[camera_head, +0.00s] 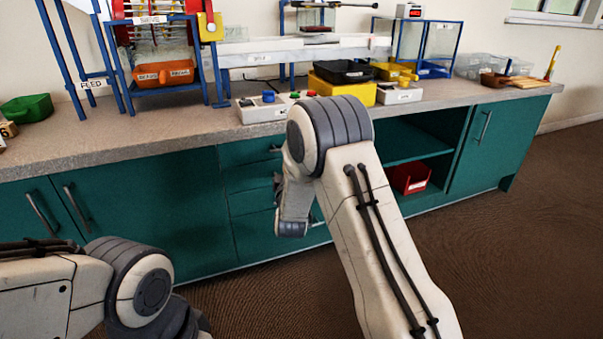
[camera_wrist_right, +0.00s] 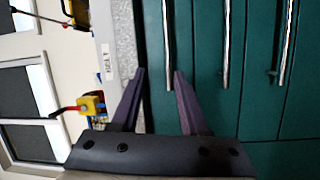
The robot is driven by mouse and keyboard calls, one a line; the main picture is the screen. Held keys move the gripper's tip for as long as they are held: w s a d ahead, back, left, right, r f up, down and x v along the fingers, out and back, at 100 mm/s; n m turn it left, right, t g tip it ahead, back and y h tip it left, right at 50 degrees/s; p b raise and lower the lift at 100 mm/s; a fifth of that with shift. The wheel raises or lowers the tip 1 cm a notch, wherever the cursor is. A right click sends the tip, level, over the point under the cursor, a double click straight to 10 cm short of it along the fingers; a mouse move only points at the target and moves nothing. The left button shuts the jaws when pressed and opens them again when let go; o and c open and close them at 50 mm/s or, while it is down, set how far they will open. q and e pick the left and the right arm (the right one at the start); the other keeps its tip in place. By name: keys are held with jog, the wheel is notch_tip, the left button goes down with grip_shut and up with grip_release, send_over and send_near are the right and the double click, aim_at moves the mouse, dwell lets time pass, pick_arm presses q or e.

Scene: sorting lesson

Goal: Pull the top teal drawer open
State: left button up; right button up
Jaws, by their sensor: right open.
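The top teal drawer (camera_head: 248,154) sits under the worktop in the head view, partly hidden behind my right arm. It looks closed, flush with the drawers below. In the right wrist view, turned sideways, the top drawer (camera_wrist_right: 152,28) is the leftmost teal front beside the grey worktop edge. Its upright-looking metal handle (camera_wrist_right: 168,45) falls between the fingertips of my open right gripper (camera_wrist_right: 159,72), closer to the right finger. I cannot tell whether they touch. In the head view my right arm hides most of this gripper. My left gripper is out of view.
Handles of the lower drawers (camera_wrist_right: 227,45) run parallel beside it. The worktop (camera_head: 190,133) carries a button box (camera_head: 260,110), a yellow block (camera_head: 345,92) and frames. An open shelf with a red bin (camera_head: 410,178) lies right. The brown floor (camera_head: 500,250) in front is clear.

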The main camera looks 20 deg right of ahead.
pick_arm(q)
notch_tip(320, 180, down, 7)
jog(key=b, duration=0.5)
pick_arm(e)
jog(key=shift+w+d+f+t+h, duration=0.15)
jog(key=shift+w+d+h, duration=0.2)
jog(key=shift+w+d, duration=1)
jog(key=shift+w+d+f+t+h, duration=0.15)
jog(key=shift+w+d+h, duration=0.15)
jog(key=shift+w+d, duration=1.1)
jog(key=shift+w+d+f+h, duration=0.15)
jog(key=shift+w+d+h, duration=0.4)
jog(key=shift+w, duration=1.4)
jog(key=shift+d, duration=0.15)
grip_shut()
